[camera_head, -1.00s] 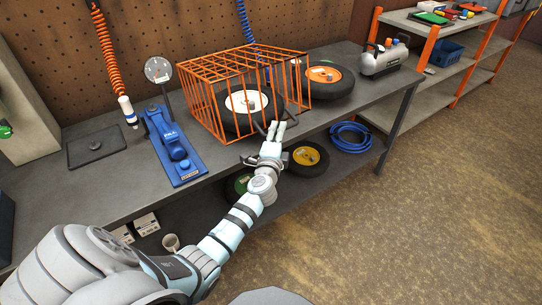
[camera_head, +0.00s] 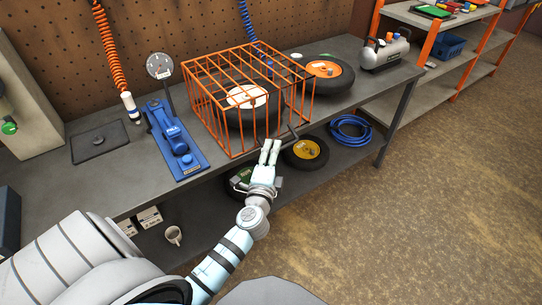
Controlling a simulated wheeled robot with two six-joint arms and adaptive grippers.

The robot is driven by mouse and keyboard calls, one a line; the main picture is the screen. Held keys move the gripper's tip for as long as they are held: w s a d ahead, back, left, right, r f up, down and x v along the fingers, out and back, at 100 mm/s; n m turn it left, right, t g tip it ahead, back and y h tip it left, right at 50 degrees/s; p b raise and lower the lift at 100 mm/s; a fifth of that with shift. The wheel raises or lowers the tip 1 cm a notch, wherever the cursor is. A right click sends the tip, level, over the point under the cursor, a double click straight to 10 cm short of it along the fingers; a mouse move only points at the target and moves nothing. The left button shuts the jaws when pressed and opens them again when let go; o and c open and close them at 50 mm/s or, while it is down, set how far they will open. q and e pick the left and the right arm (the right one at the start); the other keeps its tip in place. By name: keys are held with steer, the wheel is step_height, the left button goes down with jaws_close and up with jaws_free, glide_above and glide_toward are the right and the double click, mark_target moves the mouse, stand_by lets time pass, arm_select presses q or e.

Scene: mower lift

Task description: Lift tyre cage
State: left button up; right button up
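The orange wire tyre cage (camera_head: 205,112) stands on the grey workbench (camera_head: 62,190). A black tyre with a white hub (camera_head: 246,97) is inside it, seen through the bars. My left gripper (camera_head: 270,147) is just in front of the cage's lower front edge, at the bench's front edge, with its two pale fingers pointing at the cage. The fingers lie side by side, close together, and nothing shows between them. A dark bar (camera_head: 291,132) shows at the cage's front, right of the fingertips. I cannot tell whether they touch it. My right gripper is not in view.
A blue tool (camera_head: 178,150) with a gauge (camera_head: 159,66) stands left of the cage. A tyre with an orange hub (camera_head: 323,69) and a grey air tank (camera_head: 384,54) stand right. Below are a yellow-hubbed tyre (camera_head: 306,150) and blue hose (camera_head: 349,131). The floor at right is clear.

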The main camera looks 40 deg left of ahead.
arm_select(q)
steer(key=shift+s+d, duration=0.3)
steer(key=shift+s, duration=0.35)
